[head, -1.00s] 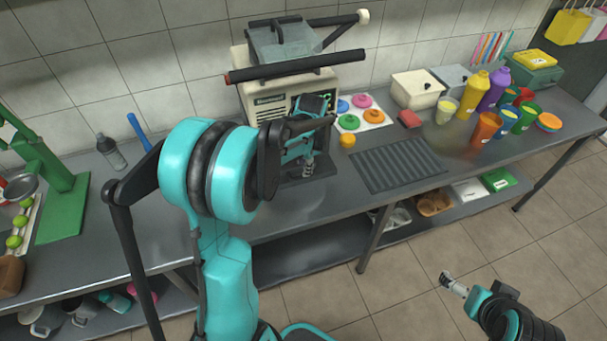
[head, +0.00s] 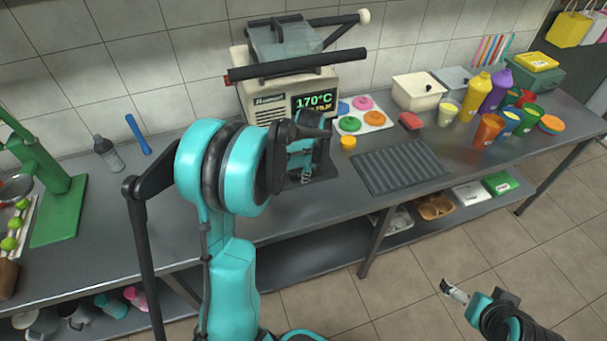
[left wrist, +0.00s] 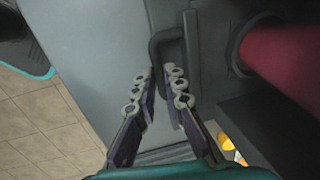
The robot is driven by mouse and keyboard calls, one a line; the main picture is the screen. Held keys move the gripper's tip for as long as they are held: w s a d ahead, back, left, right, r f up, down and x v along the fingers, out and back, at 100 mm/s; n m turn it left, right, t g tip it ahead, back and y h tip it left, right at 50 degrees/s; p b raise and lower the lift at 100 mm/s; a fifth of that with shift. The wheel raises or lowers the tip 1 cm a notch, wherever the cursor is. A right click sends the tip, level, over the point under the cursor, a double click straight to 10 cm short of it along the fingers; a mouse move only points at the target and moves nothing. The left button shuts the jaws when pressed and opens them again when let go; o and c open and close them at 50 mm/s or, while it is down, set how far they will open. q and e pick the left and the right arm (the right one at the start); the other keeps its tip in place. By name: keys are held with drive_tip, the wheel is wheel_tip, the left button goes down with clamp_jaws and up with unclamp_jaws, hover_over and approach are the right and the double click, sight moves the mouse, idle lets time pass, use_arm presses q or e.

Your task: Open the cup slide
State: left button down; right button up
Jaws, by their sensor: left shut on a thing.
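The cup sealing machine (head: 268,108) stands on the counter against the wall, its display reading 170°C. A dark plate (head: 326,170), seemingly the cup slide, shows low at its front, partly hidden by my left wrist. My left gripper (head: 301,172) is in front of the machine, its fingers mostly hidden in the head view. In the left wrist view its fingers (left wrist: 160,76) are at the dark loop handle (left wrist: 157,46), shut on it with a narrow gap between the tips. My right gripper (head: 455,292) hangs low over the floor, away from the counter; its jaws are too small to judge.
Right of the machine lie a tray of coloured rings (head: 362,114), a yellow piece (head: 348,142) and a ribbed drain mat (head: 400,167). Cups and bottles stand farther right. A green press (head: 60,205) is at the left. Bare counter lies in front of the machine.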

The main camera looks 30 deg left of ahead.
use_arm(q)
drive_tip(key=s+d+p, duration=0.1)
drive_tip(key=s+d, duration=1.1)
drive_tip(key=d, duration=0.2)
drive_tip(key=shift+s+d, duration=0.3)
drive_tip(key=shift+d, duration=0.1)
drive_tip(key=c, duration=1.6)
unclamp_jaws()
drive_tip(key=r, duration=0.4)
drive_tip(key=s+d+r, duration=0.1)
drive_tip(key=r, duration=0.7)
drive_tip(key=shift+s+d, duration=0.15)
drive_tip(key=shift+d, duration=0.15)
drive_tip(key=shift+f, duration=0.1)
